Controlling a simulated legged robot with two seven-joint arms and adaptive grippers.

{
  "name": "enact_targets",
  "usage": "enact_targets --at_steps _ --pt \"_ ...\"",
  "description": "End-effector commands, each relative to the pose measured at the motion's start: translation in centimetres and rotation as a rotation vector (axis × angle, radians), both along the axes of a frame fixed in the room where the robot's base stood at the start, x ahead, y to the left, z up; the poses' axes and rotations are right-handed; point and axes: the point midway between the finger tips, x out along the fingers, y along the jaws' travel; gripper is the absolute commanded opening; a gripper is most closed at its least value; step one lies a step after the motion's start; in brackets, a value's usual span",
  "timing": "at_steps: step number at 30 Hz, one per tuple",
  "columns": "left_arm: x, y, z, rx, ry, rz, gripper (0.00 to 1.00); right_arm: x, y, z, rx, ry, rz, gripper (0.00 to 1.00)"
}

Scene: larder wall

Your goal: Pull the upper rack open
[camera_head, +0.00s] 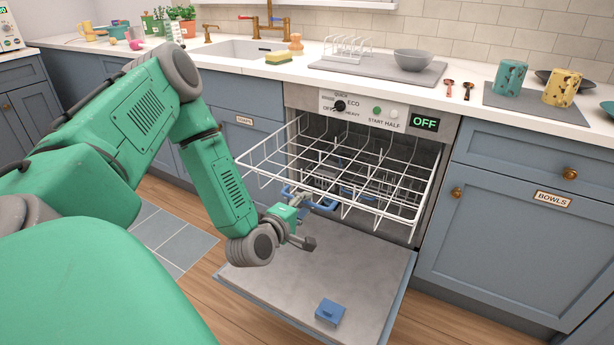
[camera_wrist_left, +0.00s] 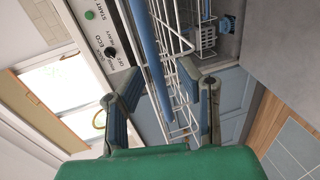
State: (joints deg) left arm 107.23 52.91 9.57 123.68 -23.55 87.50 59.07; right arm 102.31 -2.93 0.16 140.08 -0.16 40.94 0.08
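The upper rack (camera_head: 335,170), a white wire basket, stands partly out of the dishwasher above the lowered door (camera_head: 350,275). A blue handle (camera_head: 325,205) is at its front, partly hidden by my left gripper. My left gripper (camera_head: 310,224) is at this front edge, with its fingers apart. In the left wrist view, a long blue bar (camera_wrist_left: 148,50) runs between the spread fingers of the gripper (camera_wrist_left: 165,85), beside the white wires of the rack (camera_wrist_left: 187,75). My right gripper is out of view.
A blue box (camera_head: 330,312) sits on the lowered door. The control panel (camera_head: 365,110) reads OFF. The counter above holds a grey bowl (camera_head: 412,60) on a mat, cups and a sponge (camera_head: 279,57). A blue BOWLS cabinet (camera_head: 530,230) stands close on the right.

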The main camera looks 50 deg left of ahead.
Motion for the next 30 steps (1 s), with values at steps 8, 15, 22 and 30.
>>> enact_targets --at_steps 8,15,22,30 --pt "-5.7 -1.7 1.0 -0.007 0.005 0.002 0.31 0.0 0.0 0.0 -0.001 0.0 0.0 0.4" --pt "-8.8 -2.6 1.7 -0.005 0.004 0.002 0.31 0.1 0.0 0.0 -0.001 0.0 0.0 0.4" --pt "-9.4 -2.8 1.8 -0.004 0.003 0.002 0.31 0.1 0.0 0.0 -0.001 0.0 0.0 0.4" --pt "-9.4 -2.8 1.8 -0.004 0.003 0.002 0.31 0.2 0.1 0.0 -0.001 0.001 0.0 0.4"
